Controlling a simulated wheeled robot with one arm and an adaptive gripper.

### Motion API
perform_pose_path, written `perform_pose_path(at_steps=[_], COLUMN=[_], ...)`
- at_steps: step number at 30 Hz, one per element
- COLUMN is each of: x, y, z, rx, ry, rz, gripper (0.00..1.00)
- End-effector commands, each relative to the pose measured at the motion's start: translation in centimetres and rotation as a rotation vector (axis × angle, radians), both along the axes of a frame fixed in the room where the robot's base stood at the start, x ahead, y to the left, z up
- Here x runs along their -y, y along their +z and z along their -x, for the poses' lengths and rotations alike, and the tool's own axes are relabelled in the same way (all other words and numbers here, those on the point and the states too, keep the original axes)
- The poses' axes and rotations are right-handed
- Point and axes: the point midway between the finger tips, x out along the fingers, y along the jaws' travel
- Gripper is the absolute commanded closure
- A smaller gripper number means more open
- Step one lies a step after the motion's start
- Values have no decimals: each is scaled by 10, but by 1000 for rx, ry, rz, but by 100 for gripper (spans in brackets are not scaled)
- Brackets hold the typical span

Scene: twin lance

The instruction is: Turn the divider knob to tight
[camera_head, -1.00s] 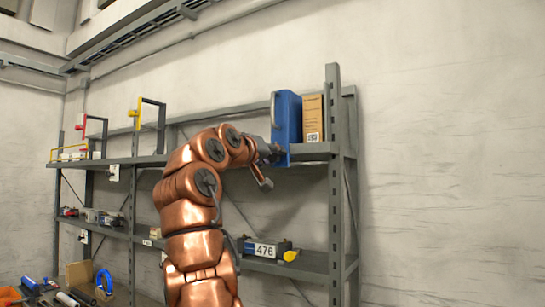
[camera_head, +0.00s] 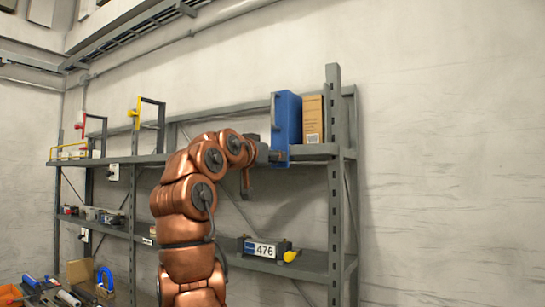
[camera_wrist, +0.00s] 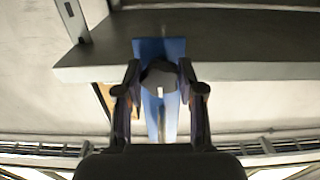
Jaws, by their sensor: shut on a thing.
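The blue divider (camera_head: 287,122) stands upright on the top shelf, at its right part. In the wrist view, its blue face (camera_wrist: 150,46) carries a dark grey round knob (camera_wrist: 158,77) with a pale stripe. My gripper (camera_wrist: 158,72) has one finger on each side of this knob and is shut on it. The stripe runs roughly up and down in that picture. In the head view, my gripper (camera_head: 272,155) is at the lower front of the blue divider, and the knob is hidden. I cannot read any tight mark.
A brown carton (camera_head: 313,118) stands right of the blue divider. The shelf edge (camera_wrist: 255,68) is close to my gripper. Red and yellow frames stand farther left. The right wall is clear.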

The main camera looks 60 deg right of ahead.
Motion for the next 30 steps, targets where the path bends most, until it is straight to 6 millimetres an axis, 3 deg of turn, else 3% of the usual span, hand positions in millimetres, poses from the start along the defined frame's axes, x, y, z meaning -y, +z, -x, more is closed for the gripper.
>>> perform_pose_path(at_steps=[13, 14, 15, 21, 30], x=[1, 1, 1, 0, 0], y=[-1, -1, -1, 0, 0], z=[0, 0, 0, 0, 0], rx=[9, 9, 9, 9, 9], ry=[0, -1, -1, 0, 0], rz=[-3, -3, -3, -1, 0], gripper=[96, 59, 55, 35, 35])
